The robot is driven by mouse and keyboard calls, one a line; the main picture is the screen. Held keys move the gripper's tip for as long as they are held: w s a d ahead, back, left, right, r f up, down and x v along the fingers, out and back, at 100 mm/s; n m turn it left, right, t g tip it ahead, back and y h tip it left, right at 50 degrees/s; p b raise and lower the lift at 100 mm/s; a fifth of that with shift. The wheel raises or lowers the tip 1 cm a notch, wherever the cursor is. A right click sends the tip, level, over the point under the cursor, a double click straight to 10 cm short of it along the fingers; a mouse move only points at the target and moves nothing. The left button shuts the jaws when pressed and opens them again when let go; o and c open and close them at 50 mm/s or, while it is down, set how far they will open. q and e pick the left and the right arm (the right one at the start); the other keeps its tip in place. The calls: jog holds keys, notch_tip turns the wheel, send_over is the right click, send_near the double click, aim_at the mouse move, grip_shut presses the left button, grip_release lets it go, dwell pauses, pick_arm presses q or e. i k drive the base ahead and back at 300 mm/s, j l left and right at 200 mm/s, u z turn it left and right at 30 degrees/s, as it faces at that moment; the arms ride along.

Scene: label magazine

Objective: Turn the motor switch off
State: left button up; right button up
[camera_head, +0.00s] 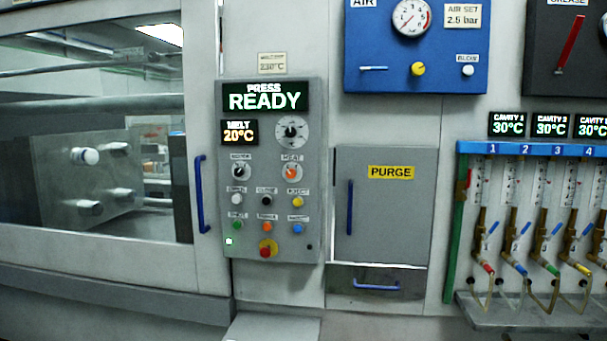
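The motor switch (241,172) is a small dark rotary knob on the grey control panel (315,215), under a small label that seems to read MOTOR. A light mark shows on the knob, but it is too small to tell which way it points. Neither of my grippers is in view, and nothing covers the switch.
Beside the switch is the orange HEAT knob (291,173). Several push buttons and a red emergency button (268,249) sit below. A blue door handle (200,194) stands out left of the panel. The PURGE door (395,215) is at right.

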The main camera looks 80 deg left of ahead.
aim_at(238, 172)
jog(key=u, duration=3)
